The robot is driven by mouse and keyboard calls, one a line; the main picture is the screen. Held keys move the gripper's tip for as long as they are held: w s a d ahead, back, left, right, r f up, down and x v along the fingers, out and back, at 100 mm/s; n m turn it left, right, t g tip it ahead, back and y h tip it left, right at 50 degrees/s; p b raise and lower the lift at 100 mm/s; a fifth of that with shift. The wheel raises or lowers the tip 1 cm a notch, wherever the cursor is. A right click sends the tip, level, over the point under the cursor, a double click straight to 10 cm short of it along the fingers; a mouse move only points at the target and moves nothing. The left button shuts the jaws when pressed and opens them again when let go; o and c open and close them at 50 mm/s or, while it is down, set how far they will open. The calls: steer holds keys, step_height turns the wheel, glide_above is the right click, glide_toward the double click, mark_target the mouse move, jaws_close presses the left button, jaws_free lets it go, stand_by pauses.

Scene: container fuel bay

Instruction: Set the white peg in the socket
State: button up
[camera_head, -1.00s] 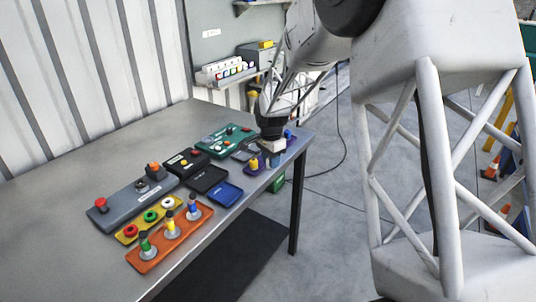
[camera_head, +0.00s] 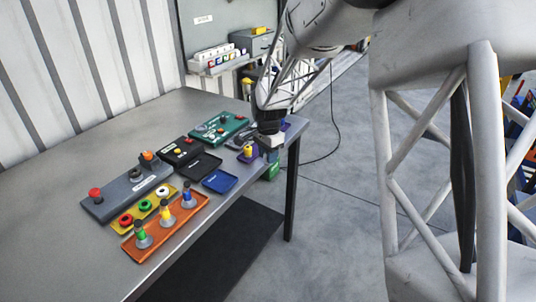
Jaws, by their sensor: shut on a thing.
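My gripper (camera_head: 269,139) is at the far right end of the table, above its edge area. It is shut on a small pale thing, which I take to be the white peg; its outline is too small and too covered to make out. A purple holder (camera_head: 243,157) with a yellow peg (camera_head: 248,150) in it stands just left of my gripper. I cannot clearly make out the socket; the area under my gripper is partly hidden.
An orange tray (camera_head: 129,246) holds green, yellow and blue pegs. A yellow tray (camera_head: 125,228) with rings, a grey button box (camera_head: 118,200), black and blue trays (camera_head: 219,181) and a green board (camera_head: 219,129) lie nearby. The table's left part (camera_head: 75,160) is clear.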

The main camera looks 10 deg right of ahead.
stand_by(0.3)
steer(key=w+a+r+n, duration=0.1)
steer(key=w+a+n, duration=0.1)
steer(key=w+a, duration=0.5)
steer(key=w+a+r+n, duration=0.1)
steer(key=w+a, duration=0.5)
steer(key=w, duration=0.7)
steer(key=w+a+r+n, duration=0.1)
steer(key=w+a+n, duration=0.2)
steer(key=w+a, duration=0.4)
steer(key=shift+w+a+r, duration=0.1)
steer(key=shift+w+a, duration=0.05)
steer(key=shift+w, duration=0.8)
steer(key=shift+w+a+r, duration=0.1)
steer(key=shift+w+a, duration=0.05)
steer(key=shift+w, duration=0.75)
steer(key=shift+w+a+n, duration=0.4)
steer(key=shift+w+a, duration=0.25)
steer(key=shift+a, duration=0.05)
steer(key=shift+f, duration=0.2)
steer(key=shift+f, duration=2.05)
steer(key=shift+f, duration=0.7)
steer(key=o, duration=1.4)
